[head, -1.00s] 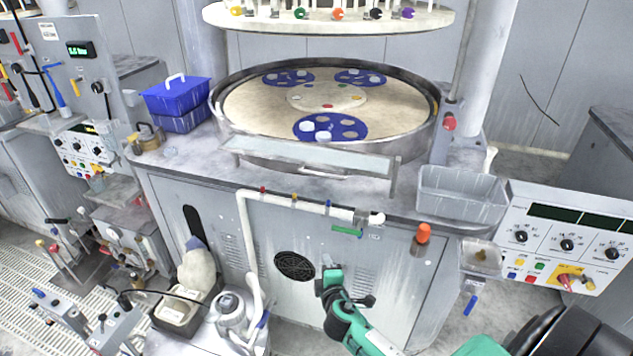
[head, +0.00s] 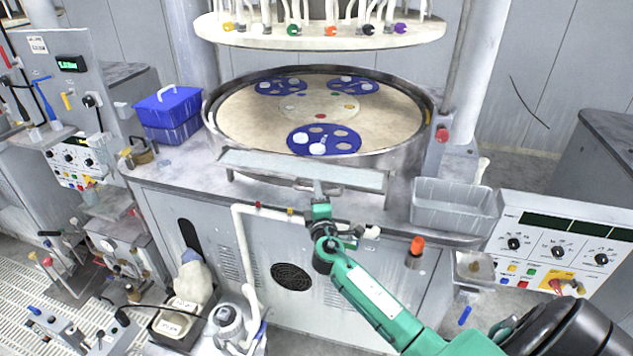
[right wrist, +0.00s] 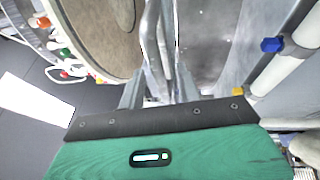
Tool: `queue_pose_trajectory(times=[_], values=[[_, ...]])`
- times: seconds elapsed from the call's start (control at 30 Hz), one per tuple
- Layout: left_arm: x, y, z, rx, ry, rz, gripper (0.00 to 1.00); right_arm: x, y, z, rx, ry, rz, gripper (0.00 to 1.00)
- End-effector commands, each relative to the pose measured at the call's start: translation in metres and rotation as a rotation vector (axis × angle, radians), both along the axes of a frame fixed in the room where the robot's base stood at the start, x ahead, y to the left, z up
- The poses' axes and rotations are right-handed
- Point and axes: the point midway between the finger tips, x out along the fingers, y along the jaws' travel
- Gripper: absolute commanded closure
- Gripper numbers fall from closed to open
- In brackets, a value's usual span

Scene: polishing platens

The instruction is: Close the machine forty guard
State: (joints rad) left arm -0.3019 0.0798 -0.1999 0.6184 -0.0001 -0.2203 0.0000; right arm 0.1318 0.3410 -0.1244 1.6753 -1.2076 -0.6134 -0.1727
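The guard (head: 283,168) is a long, pale grey panel in front of the round polishing platen's rim (head: 399,152). It looks nearly flat, tilted outward, with thin legs at its ends. I cannot tell whether the fingers touch the bars. My left gripper is not in view. No machine number is legible.
A grey bin (head: 455,208) stands right of the platen and a blue box (head: 170,112) left of it. An orange-capped knob (head: 416,247) sticks out at the right. The upper head (head: 320,30) hangs above.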

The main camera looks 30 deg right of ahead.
Motion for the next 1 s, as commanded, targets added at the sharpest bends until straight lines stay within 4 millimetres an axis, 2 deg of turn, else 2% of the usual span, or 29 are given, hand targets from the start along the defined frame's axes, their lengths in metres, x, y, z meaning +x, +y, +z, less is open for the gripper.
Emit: queue_pose_trajectory(times=[0.1, 0.23, 0.6, 0.63, 0.8, 1.0], values=[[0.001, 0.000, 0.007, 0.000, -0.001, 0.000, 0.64, 0.015, -0.008, 0.005, -0.001, -0.001, -0.002, 0.66], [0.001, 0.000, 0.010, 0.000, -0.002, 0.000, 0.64, 0.025, -0.012, 0.005, 0.000, 0.000, 0.000, 0.66], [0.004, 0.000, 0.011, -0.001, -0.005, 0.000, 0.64, 0.029, -0.015, 0.004, 0.000, 0.001, 0.000, 0.66], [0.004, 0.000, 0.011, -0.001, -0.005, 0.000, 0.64, 0.029, -0.015, 0.004, 0.000, 0.001, 0.000, 0.68], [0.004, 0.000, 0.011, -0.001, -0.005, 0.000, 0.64, 0.029, -0.015, 0.005, 0.000, 0.000, 0.000, 1.00], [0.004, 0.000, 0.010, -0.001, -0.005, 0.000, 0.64, 0.030, -0.015, 0.006, -0.001, -0.002, 0.000, 1.00]])
